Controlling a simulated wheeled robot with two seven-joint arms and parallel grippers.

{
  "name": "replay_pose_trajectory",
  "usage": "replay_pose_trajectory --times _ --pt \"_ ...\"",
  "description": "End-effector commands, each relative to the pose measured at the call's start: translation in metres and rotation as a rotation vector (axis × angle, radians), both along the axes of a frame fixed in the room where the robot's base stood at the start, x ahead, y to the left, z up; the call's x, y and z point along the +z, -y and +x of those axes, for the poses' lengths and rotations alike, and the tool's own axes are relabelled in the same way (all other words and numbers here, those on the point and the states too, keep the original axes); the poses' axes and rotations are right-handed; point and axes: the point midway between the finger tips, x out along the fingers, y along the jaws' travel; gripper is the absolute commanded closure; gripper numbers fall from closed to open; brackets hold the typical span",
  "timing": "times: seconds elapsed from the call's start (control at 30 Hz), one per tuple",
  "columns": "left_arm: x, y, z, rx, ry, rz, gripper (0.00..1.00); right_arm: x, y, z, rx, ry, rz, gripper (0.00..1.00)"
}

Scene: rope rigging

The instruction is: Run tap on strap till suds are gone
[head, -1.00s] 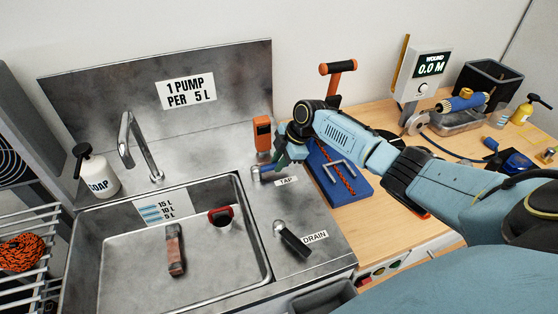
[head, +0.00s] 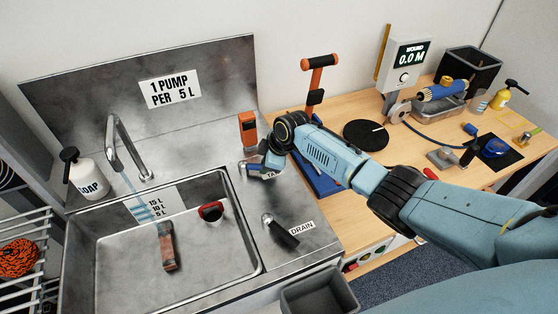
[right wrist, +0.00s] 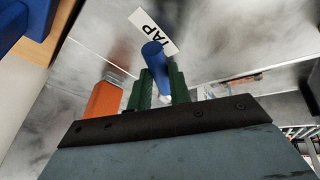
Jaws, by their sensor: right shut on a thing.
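The strap (head: 168,249), reddish-brown with a dark end, lies on the sink floor. Pale blue water runs from the spout (head: 113,133) down toward the strap's upper end. No suds can be made out on the strap at this size. My right gripper (head: 262,164) is at the tap handle, beside the sink's right rim. In the right wrist view its green fingers are closed on the blue tap handle (right wrist: 154,55), near the TAP label (right wrist: 153,32). My left gripper is not in view.
The sink (head: 108,262) also holds a red-and-black round item (head: 211,211). A soap bottle (head: 86,178) stands at the left. The drain lever (head: 282,231) is right of the sink. An orange block (head: 248,130) stands behind my gripper. A grey bin (head: 318,294) is in front.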

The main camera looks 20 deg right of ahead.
Motion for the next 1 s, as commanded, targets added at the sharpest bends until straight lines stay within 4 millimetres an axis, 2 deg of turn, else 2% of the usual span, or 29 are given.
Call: replay_pose_trajectory --times 0.2,0.23,0.4,0.77,1.0 --pt "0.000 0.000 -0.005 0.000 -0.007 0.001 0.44 -0.001 0.002 -0.001 0.000 -0.002 -0.004 1.00" --pt "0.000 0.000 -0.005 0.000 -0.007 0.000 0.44 -0.001 0.002 -0.001 0.000 -0.002 -0.004 0.78" --pt "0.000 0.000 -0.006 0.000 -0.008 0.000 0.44 -0.001 0.003 -0.001 -0.002 -0.001 -0.003 0.59" --pt "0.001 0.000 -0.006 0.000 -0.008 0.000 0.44 0.004 0.004 -0.002 -0.001 0.002 -0.001 0.59" --pt "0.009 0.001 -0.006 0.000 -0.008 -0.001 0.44 0.034 0.013 -0.012 -0.001 0.004 -0.002 0.59"
